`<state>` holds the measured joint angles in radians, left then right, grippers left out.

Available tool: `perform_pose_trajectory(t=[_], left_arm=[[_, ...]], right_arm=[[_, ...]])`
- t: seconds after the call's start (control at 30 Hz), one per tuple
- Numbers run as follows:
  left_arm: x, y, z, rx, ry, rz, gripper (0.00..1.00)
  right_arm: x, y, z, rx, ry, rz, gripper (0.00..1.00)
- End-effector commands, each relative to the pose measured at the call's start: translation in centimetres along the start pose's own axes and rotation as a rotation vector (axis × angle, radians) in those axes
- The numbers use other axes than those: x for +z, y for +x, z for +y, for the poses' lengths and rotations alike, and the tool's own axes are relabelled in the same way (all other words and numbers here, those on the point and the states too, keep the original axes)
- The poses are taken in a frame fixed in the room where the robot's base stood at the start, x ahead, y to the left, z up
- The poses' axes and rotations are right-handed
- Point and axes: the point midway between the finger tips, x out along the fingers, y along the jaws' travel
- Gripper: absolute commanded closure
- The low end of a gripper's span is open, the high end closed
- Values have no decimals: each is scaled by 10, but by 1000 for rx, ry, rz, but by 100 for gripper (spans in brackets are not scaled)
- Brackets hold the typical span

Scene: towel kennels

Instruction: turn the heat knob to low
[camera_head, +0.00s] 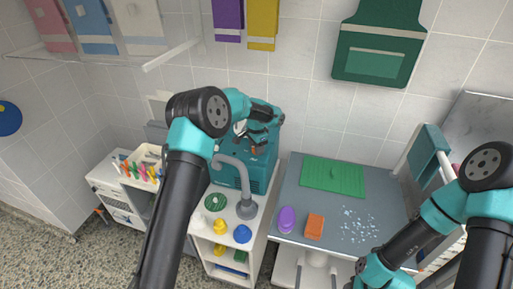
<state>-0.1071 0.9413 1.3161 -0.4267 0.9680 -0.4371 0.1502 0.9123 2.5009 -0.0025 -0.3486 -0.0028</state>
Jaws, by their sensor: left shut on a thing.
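A teal box-shaped unit (262,172) stands against the tiled wall, behind the grey tap. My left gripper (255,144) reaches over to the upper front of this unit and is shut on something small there. That is most likely the heat knob, but the jaws and wrist cover it. A small orange-red spot (254,150) shows at the fingertips. The knob's pointer and any markings are too small or hidden to read.
A grey curved tap (240,180) rises close below my left wrist. A grey table (288,256) holds a green mat (333,177), a purple oval (287,220), an orange block (314,227) and pale scraps. Left stands a white cart (105,178) with colourful items. Towels hang above.

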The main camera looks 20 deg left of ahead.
Motion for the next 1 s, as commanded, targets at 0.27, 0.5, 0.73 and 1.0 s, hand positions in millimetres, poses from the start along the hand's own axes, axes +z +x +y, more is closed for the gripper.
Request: perform_pose_trajectory(t=[0.27, 0.5, 0.73, 1.0], left_arm=[[0, 0, 0, -1, -1, 1, 34], [0, 0, 0, 0, -1, 0, 30], [0, -10, 0, -1, -1, 1, 30], [-1, -53, 0, -3, -1, 3, 30]], right_arm=[[0, 0, 0, 0, 0, 0, 57], [0, 0, 0, 0, 0, 0, 57], [0, 0, 0, 0, 0, 0, 57], [0, 0, 0, 0, 0, 0, 57]])
